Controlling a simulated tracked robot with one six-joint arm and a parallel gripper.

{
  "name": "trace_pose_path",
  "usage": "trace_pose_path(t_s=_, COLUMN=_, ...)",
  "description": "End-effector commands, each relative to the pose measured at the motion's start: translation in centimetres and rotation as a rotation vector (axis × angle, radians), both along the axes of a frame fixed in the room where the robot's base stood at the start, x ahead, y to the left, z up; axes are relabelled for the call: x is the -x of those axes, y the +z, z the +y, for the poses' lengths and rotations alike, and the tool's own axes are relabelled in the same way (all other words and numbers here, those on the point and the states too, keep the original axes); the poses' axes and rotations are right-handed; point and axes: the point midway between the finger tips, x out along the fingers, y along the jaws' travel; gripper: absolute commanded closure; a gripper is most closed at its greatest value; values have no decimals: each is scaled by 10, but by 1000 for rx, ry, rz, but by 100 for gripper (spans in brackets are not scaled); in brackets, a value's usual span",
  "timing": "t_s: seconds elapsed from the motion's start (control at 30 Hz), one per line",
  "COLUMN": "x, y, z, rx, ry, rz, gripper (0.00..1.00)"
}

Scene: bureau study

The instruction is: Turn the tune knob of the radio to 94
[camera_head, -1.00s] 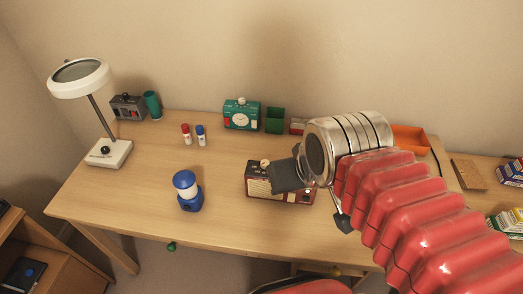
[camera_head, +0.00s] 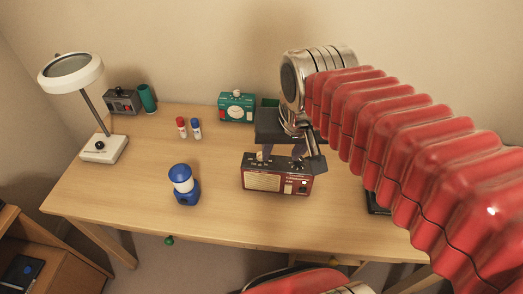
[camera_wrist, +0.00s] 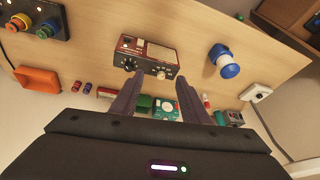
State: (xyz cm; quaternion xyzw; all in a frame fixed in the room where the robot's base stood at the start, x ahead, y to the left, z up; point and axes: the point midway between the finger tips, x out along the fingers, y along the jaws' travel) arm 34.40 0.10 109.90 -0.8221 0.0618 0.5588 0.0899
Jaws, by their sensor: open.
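The radio (camera_head: 277,182) is a dark red box with a cream grille, standing on the desk near its front edge. Small knobs show on it, but I cannot tell which is the tune knob, and no scale number is readable. In the wrist view the radio (camera_wrist: 160,50) lies just beyond my fingertips, with a black knob (camera_wrist: 130,64) on its near side. My gripper (camera_head: 283,154) is open and points down over the back of the radio. In the wrist view my gripper (camera_wrist: 161,76) has nothing between its fingers. Contact with the radio cannot be told.
A blue lantern (camera_head: 184,187) stands left of the radio. A green clock-like box (camera_head: 236,107) and a green cup are behind. The desk between lantern and radio is clear.

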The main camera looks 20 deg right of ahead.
Motion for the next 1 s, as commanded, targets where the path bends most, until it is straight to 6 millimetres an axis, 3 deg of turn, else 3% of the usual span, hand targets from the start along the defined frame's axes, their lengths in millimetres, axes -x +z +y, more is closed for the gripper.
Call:
trace_pose_path(t_s=0.47, x=-68, y=-1, z=0, rx=-83, ry=-267, rz=151, gripper=59)
trace_pose_path(t_s=1.0, x=-145, y=-32, z=-1, rx=-129, ry=-583, rz=310, gripper=59)
